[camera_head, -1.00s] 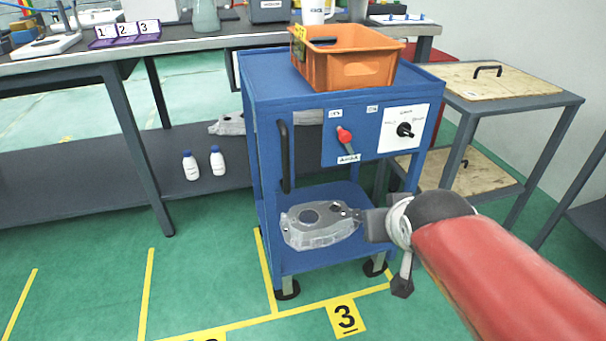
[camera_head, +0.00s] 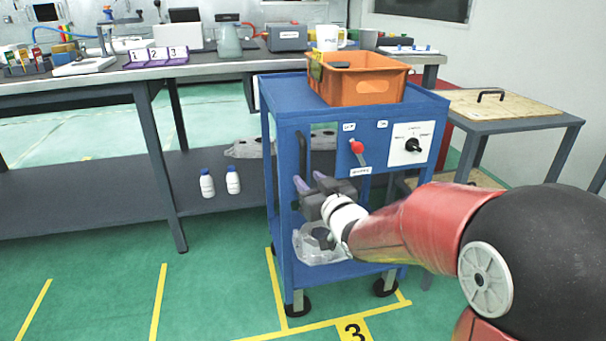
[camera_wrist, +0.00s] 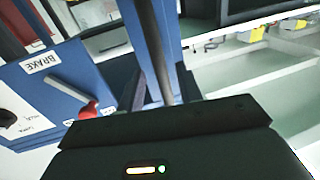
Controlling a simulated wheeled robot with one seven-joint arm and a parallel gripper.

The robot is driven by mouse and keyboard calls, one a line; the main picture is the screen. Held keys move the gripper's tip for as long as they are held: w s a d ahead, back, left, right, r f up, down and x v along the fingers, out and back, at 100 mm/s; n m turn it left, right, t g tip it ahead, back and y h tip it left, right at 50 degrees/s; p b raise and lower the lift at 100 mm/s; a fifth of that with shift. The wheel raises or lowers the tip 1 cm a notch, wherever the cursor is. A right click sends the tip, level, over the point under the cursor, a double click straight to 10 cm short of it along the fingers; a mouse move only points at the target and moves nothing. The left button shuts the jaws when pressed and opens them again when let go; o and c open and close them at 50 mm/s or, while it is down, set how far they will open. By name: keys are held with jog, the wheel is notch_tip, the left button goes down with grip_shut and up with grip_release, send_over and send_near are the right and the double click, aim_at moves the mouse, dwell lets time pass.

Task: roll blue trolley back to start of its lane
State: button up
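The blue trolley (camera_head: 290,106) stands at the back of the floor lane marked 3 (camera_head: 354,330), close to the bench. Its dark vertical handle (camera_head: 302,155) is on the left of its front; it also shows as a dark bar in the wrist view (camera_wrist: 150,50). The red-knobbed brake lever (camera_head: 357,147) is on the front panel, and shows in the wrist view (camera_wrist: 88,108). My gripper (camera_head: 311,181) is at the handle's lower end, its two fingers apart. Whether the handle lies between them is unclear.
A grey bench (camera_head: 100,82) stands behind left, a side table (camera_head: 500,118) at right. The floor at front left is clear.

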aim_at(305, 174)
jog(key=shift+x, duration=2.1)
grip_shut()
